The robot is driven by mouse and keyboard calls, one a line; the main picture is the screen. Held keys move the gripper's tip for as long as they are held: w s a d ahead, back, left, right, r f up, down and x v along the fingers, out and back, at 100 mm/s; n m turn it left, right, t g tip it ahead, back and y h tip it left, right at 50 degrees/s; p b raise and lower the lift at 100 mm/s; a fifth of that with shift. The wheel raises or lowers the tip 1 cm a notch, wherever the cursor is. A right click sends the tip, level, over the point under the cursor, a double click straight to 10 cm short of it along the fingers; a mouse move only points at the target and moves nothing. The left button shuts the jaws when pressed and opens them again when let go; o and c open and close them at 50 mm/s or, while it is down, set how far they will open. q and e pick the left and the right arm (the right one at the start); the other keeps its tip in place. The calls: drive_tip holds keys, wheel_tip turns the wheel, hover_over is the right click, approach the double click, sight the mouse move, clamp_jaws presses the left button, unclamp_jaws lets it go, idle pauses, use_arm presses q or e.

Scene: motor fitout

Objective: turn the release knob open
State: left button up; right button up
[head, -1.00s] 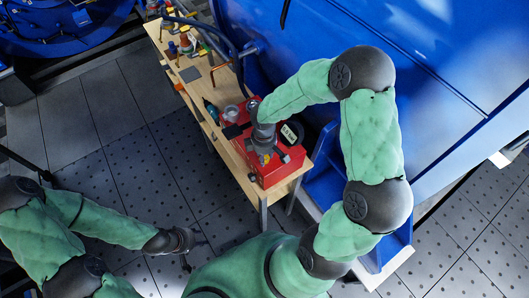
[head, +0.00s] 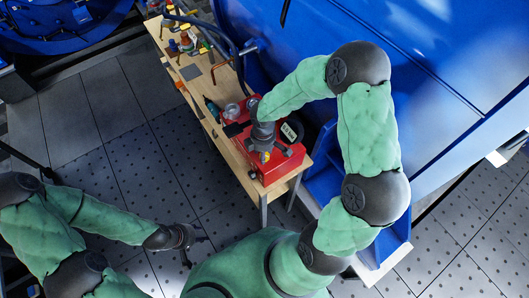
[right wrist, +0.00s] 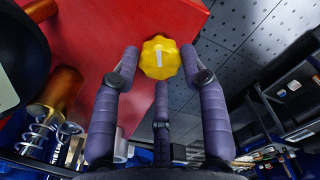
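The release knob is a yellow lobed knob with a white bar mark, on the red machine (head: 234,131). In the right wrist view the knob (right wrist: 160,57) sits between the fingertips of my right gripper (right wrist: 160,66). Its three fingers are spread, one on each side and one below; I cannot tell whether they touch the knob. In the head view the right gripper (head: 263,146) points down over the machine and partly covers the knob. My left gripper (head: 197,247) is open and empty above the floor at lower left, well away from the machine.
The red machine stands at the near end of a narrow wooden bench (head: 218,142). Tools and small coloured items (head: 186,42) lie farther along it. A large blue body (head: 410,70) stands close behind the bench on the right. The tiled floor to the left is clear.

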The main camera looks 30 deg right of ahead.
drive_tip(key=shift+o, duration=0.6)
drive_tip(key=shift+a, duration=0.15)
drive_tip(key=shift+r, duration=0.1)
wheel_tip(320, 180, up, 12)
drive_tip(key=shift+f, duration=0.2)
drive_tip(key=s+a+f+m+y+b, duration=0.1)
drive_tip(key=s+a+f+m, duration=0.3)
drive_tip(key=f, duration=0.5)
drive_tip(key=s+a+f+m+y+b, duration=0.1)
drive_tip(key=s+a+f+m, duration=0.3)
drive_tip(key=f, duration=0.6)
drive_tip(key=s+a+f+m+y+b, duration=0.1)
drive_tip(key=s+a+f+m, duration=0.3)
drive_tip(key=f, duration=0.5)
drive_tip(key=shift+a+f+m+y+b, duration=0.3)
drive_tip(key=shift+a+m+y+b, duration=0.15)
drive_tip(key=shift+a+m, duration=0.65)
